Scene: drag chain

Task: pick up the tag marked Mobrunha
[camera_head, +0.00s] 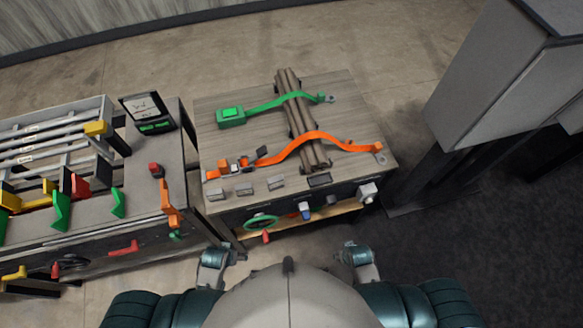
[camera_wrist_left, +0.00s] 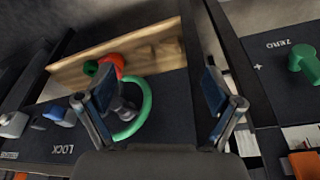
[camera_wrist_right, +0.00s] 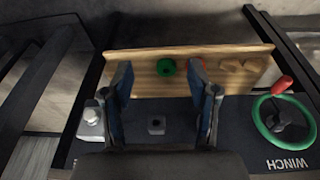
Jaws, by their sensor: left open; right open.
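No lettering reading Mobrunha is legible in any view, so I cannot tell which piece is that tag. Small grey plates lie along the front of the wooden-topped bench, among them a left one (camera_head: 216,194), a middle one (camera_head: 244,189) and a right one (camera_head: 276,183); any writing is too small to read. My left gripper (camera_head: 240,257) is open and empty in front of the bench; its spread fingers also show in the left wrist view (camera_wrist_left: 158,88). My right gripper (camera_head: 345,256) is open and empty, also in the right wrist view (camera_wrist_right: 162,88).
An orange strap (camera_head: 316,136) and a green strap (camera_head: 270,104) cross brown pipes (camera_head: 287,88) on the bench. A green handwheel (camera_head: 261,222) and knobs project from its front panel. A rack bench (camera_head: 140,205) stands left, a grey cabinet (camera_head: 490,75) right.

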